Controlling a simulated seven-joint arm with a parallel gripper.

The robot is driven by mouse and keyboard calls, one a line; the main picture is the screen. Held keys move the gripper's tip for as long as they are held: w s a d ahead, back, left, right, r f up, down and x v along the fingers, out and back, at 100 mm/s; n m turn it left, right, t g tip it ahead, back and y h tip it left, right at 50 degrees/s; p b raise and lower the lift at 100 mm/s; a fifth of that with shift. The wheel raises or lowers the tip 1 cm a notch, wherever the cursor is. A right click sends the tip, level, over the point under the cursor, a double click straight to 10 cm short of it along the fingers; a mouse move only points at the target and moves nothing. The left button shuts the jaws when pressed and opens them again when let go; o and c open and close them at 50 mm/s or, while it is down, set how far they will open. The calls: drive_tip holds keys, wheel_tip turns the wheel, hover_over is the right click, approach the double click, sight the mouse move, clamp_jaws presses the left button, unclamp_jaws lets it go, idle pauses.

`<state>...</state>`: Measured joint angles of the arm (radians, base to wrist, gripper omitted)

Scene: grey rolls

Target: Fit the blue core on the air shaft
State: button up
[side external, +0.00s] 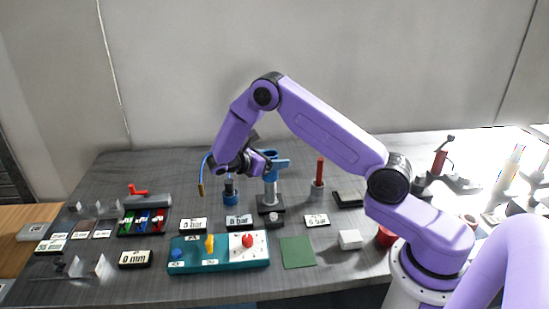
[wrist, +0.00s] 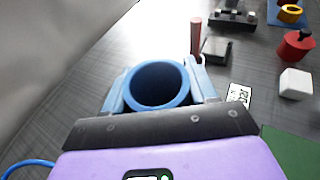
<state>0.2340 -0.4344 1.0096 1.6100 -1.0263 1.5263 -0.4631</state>
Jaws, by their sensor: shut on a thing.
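The blue core (wrist: 187,88) is a hollow blue ring, seen from above in the wrist view. My gripper (wrist: 160,88) is shut on it, with one light-blue finger at each side. In the side view my gripper (side external: 274,163) is low over the bench. Below it a silver post, which looks like the air shaft (side external: 270,190), stands upright on a dark base. The core lines up with the post in the side view, but I cannot tell if it is around it or above it. The core's bore looks dark, and no shaft shows inside.
A red post (side external: 320,171) on a grey base stands right of the shaft. A blue-collared dark piece (side external: 231,196) stands to the left. A teal control panel (side external: 219,252), labels, a green mat (side external: 298,252) and a white block (side external: 349,239) lie in front.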

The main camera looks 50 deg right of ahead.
sight(274, 183)
drive_tip(key=shift+f, duration=4.5)
drive_tip(key=o, duration=1.2)
drive_tip(key=shift+c, duration=0.2)
drive_tip(key=shift+a, duration=0.1)
drive_tip(key=v, duration=1.7)
drive_tip(key=shift+a+r, duration=0.1)
drive_tip(key=shift+r, duration=0.05)
